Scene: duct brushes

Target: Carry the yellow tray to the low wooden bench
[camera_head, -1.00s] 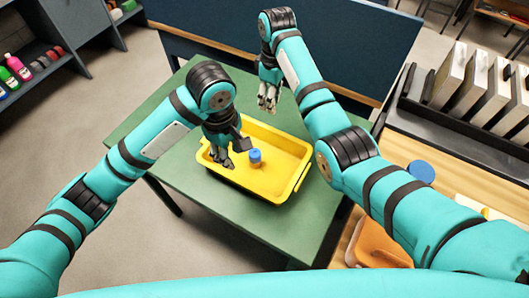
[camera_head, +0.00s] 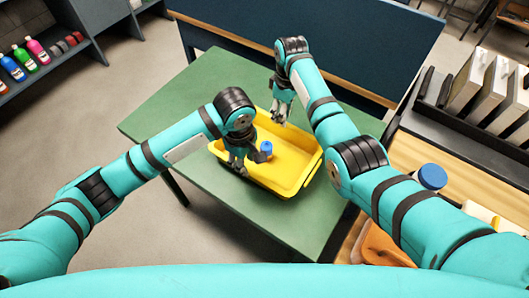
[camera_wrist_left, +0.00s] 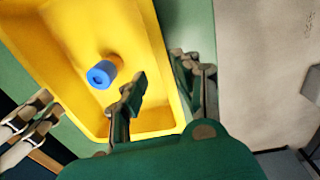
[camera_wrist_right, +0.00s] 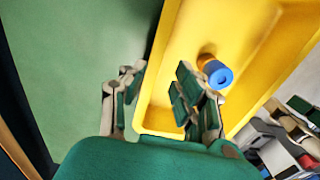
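The yellow tray (camera_head: 292,163) sits on a green table (camera_head: 200,85). A small blue-topped piece (camera_head: 266,148) stands in it. My left gripper (camera_head: 240,166) is at the tray's near-left side. In the left wrist view its open fingers (camera_wrist_left: 160,92) are either side of the tray wall, one over the inside and one outside. My right gripper (camera_head: 281,112) is at the far side. In the right wrist view its fingers (camera_wrist_right: 157,98) are apart, with the tray's edge (camera_wrist_right: 150,100) between them. I cannot tell whether either touches the tray.
A wood-topped surface (camera_head: 412,152) on the right holds a black rack with grey panels (camera_head: 468,82), a blue-topped container (camera_head: 432,177) and an orange object (camera_head: 380,246). A navy panel with wooden edging (camera_head: 330,40) stands behind the table. Shelves with bottles (camera_head: 38,50) are at left. Floor is open at left.

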